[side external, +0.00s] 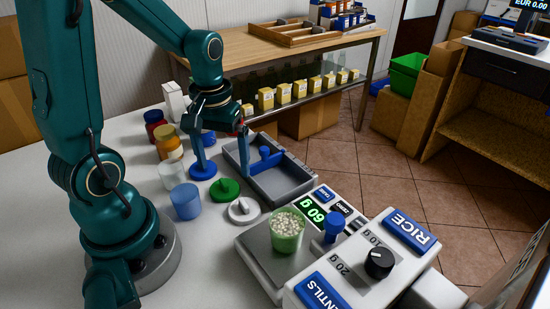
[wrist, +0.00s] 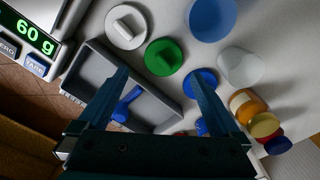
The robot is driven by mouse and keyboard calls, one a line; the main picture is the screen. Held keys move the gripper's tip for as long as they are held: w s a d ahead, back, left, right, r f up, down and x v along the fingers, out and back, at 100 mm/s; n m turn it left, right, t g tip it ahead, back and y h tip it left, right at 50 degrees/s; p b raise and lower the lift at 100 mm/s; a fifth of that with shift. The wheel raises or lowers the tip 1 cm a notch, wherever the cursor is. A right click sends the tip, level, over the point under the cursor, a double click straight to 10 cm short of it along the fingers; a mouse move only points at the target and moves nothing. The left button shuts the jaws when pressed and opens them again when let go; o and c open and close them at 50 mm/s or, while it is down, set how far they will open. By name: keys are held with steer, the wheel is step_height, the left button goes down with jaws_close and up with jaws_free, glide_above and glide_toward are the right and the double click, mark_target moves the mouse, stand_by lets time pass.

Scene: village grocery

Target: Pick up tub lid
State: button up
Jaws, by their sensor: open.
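Three round lids with raised grips lie on the white counter: a blue lid (side external: 203,171), a green lid (side external: 224,190) and a white lid (side external: 243,210). In the wrist view the white lid (wrist: 126,27), green lid (wrist: 164,57) and blue lid (wrist: 207,77) form a slanting row. My gripper (side external: 221,160) is open with its fingers wide apart and nothing held. It points down, one finger over the blue lid and the other by the grey tray; that finger partly hides the blue lid in the wrist view (wrist: 158,74). A green tub (side external: 287,231) of white grains stands on the scale.
The grey tray (side external: 290,190) holds a blue tool (side external: 266,160). The scale (side external: 262,246) reads 60 g, beside a dispenser labelled RICE (side external: 408,230). A blue tub (side external: 185,202), a clear tub (side external: 172,173) and several jars (side external: 169,144) stand left of the lids.

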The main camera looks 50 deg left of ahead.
mark_target(223, 182)
steer(key=shift+s+a+f, duration=0.15)
steer(key=shift+s+f, duration=0.1)
steer(key=shift+f, duration=2.5)
steer(key=c, duration=1.2)
steer(key=shift+o, duration=0.2)
